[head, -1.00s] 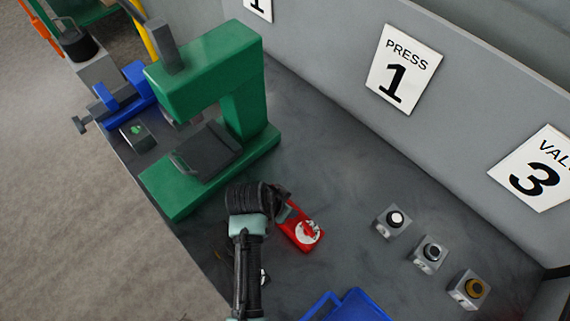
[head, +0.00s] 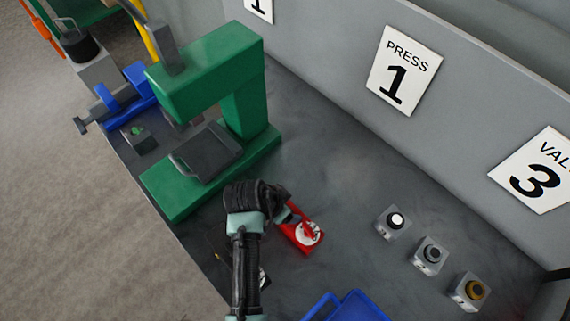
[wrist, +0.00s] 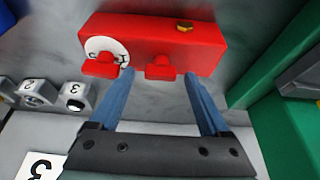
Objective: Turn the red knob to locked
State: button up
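The red box (head: 301,236) stands on the dark bench to the right of my gripper (head: 290,214). Its white dial carries a red knob (wrist: 100,68), also visible in the head view (head: 309,231). In the wrist view a second red tab (wrist: 160,68) sticks out of the same box (wrist: 150,35), right of the dial. My gripper (wrist: 159,75) is open, with its two blue fingers on either side of this second tab. The left fingertip is close to the dial's right edge; whether it touches cannot be told. The dial marks are too small to read.
A green press (head: 225,120) stands left of the red box. Several grey blocks with round buttons (head: 431,255) sit to the right. A blue tray (head: 355,309) is at the front. The bench behind the red box is clear.

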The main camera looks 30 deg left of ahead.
jog(key=shift+r, duration=0.1)
jog(key=b+v, duration=0.2)
jog(key=v, duration=1)
jog(key=shift+r, duration=0.4)
jog(key=shift+s, duration=0.1)
